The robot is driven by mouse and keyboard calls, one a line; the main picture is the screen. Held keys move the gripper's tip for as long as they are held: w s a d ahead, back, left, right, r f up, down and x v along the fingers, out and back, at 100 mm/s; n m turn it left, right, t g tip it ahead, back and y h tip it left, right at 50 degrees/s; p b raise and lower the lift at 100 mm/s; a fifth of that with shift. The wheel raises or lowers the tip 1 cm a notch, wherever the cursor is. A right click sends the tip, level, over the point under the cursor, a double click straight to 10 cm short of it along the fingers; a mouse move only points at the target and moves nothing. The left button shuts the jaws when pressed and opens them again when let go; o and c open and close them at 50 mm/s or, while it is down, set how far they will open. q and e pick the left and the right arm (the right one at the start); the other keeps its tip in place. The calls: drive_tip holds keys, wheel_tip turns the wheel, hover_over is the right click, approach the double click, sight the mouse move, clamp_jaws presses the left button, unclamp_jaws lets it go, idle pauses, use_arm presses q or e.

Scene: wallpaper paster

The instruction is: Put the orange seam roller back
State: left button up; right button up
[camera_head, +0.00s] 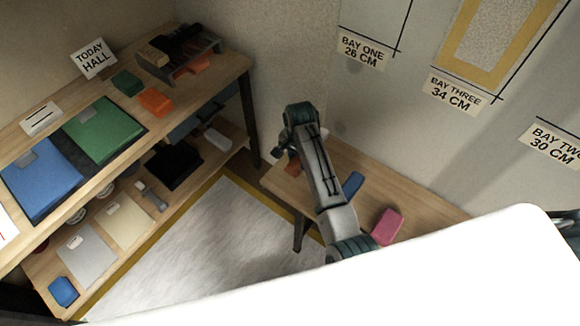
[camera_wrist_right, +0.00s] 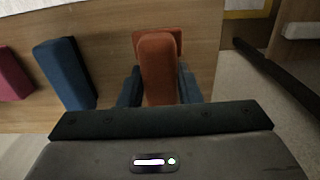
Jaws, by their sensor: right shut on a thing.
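My right gripper (camera_wrist_right: 160,90) is shut on an orange seam roller (camera_wrist_right: 158,65), which stands up between its two dark fingers in the right wrist view. The wooden side table lies directly behind it in that view; I cannot tell whether the roller touches the table. In the head view a small part of the orange roller (camera_head: 293,167) shows under my right wrist, over the left end of the table. My left gripper is not in view.
The side table (camera_head: 374,179) also holds a blue block (camera_head: 352,184) and a pink block (camera_head: 387,226). The two-level shelf (camera_head: 228,75) at left holds a dark rack (camera_head: 183,52), an orange block (camera_head: 155,101), green and blue pads. Wall signs stand behind the table.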

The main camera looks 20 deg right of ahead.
drive_tip(key=shift+s+d, duration=0.1)
drive_tip(key=shift+s+d+r, duration=0.1)
drive_tip(key=shift+d, duration=0.05)
drive_tip(key=shift+f, duration=0.25)
hover_over(298, 182)
wheel_tip(298, 182, down, 4)
drive_tip(key=shift+f, duration=0.95)
wheel_tip(298, 182, down, 2)
drive_tip(key=shift+f+p, duration=0.1)
drive_tip(key=shift+p, duration=0.25)
drive_tip(key=shift+f+p, duration=0.25)
drive_tip(key=shift+p, duration=0.1)
drive_tip(key=shift+f, duration=0.65)
drive_tip(key=o, duration=1.1)
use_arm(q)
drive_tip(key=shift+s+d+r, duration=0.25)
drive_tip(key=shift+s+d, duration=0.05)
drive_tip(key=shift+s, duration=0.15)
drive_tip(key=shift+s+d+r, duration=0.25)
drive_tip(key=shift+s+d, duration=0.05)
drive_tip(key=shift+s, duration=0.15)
